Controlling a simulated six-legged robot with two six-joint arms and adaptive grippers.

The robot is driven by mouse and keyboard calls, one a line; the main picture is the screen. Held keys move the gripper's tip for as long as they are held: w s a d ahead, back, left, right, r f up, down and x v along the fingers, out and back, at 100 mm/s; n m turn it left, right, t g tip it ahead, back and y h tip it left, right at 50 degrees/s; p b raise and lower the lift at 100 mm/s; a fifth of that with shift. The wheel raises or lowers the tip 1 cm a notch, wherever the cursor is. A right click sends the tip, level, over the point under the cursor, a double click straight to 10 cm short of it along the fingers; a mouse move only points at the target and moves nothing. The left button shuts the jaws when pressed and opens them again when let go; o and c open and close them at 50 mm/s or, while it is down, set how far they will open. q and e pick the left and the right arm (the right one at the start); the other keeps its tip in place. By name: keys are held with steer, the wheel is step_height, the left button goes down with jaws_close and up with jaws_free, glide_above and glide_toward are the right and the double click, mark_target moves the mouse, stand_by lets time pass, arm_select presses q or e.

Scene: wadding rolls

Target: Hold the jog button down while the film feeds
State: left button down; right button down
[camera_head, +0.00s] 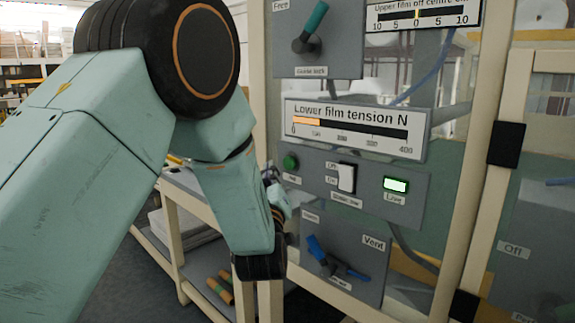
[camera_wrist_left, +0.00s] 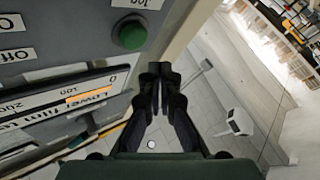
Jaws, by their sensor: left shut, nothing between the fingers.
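The jog button (camera_head: 290,162) is a round green button on a grey panel, left of a white rocker switch. It also shows in the left wrist view (camera_wrist_left: 130,35), near the top, with its label above it. My left gripper (camera_head: 272,182) is partly hidden behind my own arm, just left of and below the button in the head view. In the left wrist view its dark fingers (camera_wrist_left: 160,72) are together and empty. Their tips lie beside the button in the picture, apart from it, over the pale frame post and floor. My right gripper is not in view.
The lower film tension gauge (camera_head: 355,129) sits above the button panel, its orange bar short at the left. A green lamp (camera_head: 396,185) is lit. A blue vent lever (camera_head: 335,258) is below. A low shelf table (camera_head: 185,225) stands left of the machine.

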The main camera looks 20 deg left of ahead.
arm_select(q)
steer(key=shift+s+a, duration=0.25)
steer(key=shift+s, duration=0.45)
steer(key=shift+s+a, duration=0.2)
steer(key=shift+s, duration=0.5)
steer(key=s+d+f+m+g+h+b, duration=0.1)
steer(key=s+d+f+m+g+h, duration=0.2)
steer(key=f, duration=0.7)
steer(key=s+d+f+m+g+h+b, duration=0.15)
steer(key=s+f+g, duration=0.25)
steer(key=f, duration=0.7)
steer(key=s+d+f+m+g+h, duration=0.1)
steer(key=s+f+m+g+h, duration=0.25)
steer(key=f, duration=0.65)
steer(key=s+d+f+g+b, duration=0.1)
steer(key=s+f+g, duration=0.2)
steer(key=s+f, duration=0.3)
steer(key=s+d+f+m+g+b, duration=0.1)
steer(key=s+f+g, duration=0.2)
steer(key=s+f, duration=0.4)
steer(key=s+d+f+g+b, duration=0.1)
steer(key=s+f, duration=0.6)
steer(key=s, duration=1)
steer(key=shift+s+f+m+g+b, duration=0.3)
steer(key=shift+m+g+b, duration=0.15)
steer(key=shift+g, duration=0.6)
steer(key=shift+w, duration=0.2)
